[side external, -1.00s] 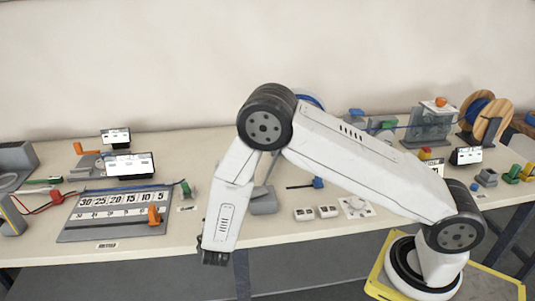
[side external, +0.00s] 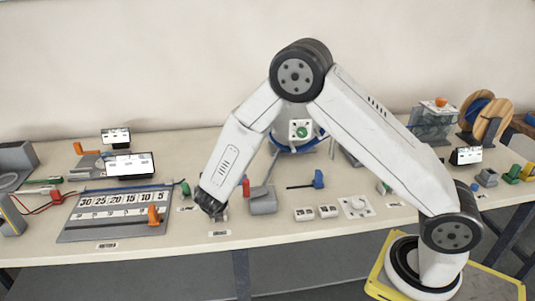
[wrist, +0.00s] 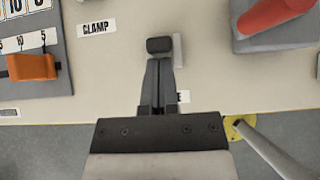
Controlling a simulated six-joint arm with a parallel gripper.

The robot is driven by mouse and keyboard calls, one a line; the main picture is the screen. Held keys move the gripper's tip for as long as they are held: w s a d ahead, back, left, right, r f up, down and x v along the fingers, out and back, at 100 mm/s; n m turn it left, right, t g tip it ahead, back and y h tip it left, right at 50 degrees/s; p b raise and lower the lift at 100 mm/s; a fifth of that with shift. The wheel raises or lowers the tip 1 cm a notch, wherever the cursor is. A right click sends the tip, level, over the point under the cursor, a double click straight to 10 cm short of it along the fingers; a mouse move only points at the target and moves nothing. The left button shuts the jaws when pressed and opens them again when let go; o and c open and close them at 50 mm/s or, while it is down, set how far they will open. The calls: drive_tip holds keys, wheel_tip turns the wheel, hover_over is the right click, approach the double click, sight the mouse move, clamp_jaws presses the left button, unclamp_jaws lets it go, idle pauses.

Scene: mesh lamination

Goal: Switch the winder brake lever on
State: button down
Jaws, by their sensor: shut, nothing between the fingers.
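A red lever handle (wrist: 275,12) stands on a grey base (wrist: 285,35) at the top right of the wrist view. In the side view the red handle (side external: 245,187) and grey base (side external: 263,201) are just right of my gripper (side external: 217,214). My gripper is shut and empty, low over the table; its fingertips (wrist: 160,46) are apart from the red handle. A pale plate (wrist: 178,52) shows partly behind the fingertips. A label ending in E (wrist: 183,97) is mostly hidden by the fingers. I cannot tell which part is the winder brake lever.
A CLAMP label (wrist: 97,28) lies left of my fingers. A numbered board (side external: 118,212) with an orange slider (side external: 153,215) stands further left. White switches (side external: 316,213) and a blue-handled lever (side external: 318,179) are to the right. The table's front edge runs below my gripper.

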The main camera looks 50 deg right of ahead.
drive_tip(key=shift+w+d+r+g+y, duration=0.25)
drive_tip(key=shift+w+d+g+y, duration=0.2)
drive_tip(key=shift+g+y, duration=0.15)
drive_tip(key=shift+w+d, duration=1.05)
drive_tip(key=shift+d, duration=0.05)
drive_tip(key=shift+w+d+r, duration=0.1)
drive_tip(key=shift+s+a+r, duration=0.25)
drive_tip(key=shift+s+a, duration=0.05)
drive_tip(key=shift+a, duration=0.05)
drive_tip(key=w+d+r+v, duration=0.1)
drive_tip(key=v, duration=1.1)
drive_tip(key=shift+r, duration=0.2)
drive_tip(key=shift+d, duration=0.1)
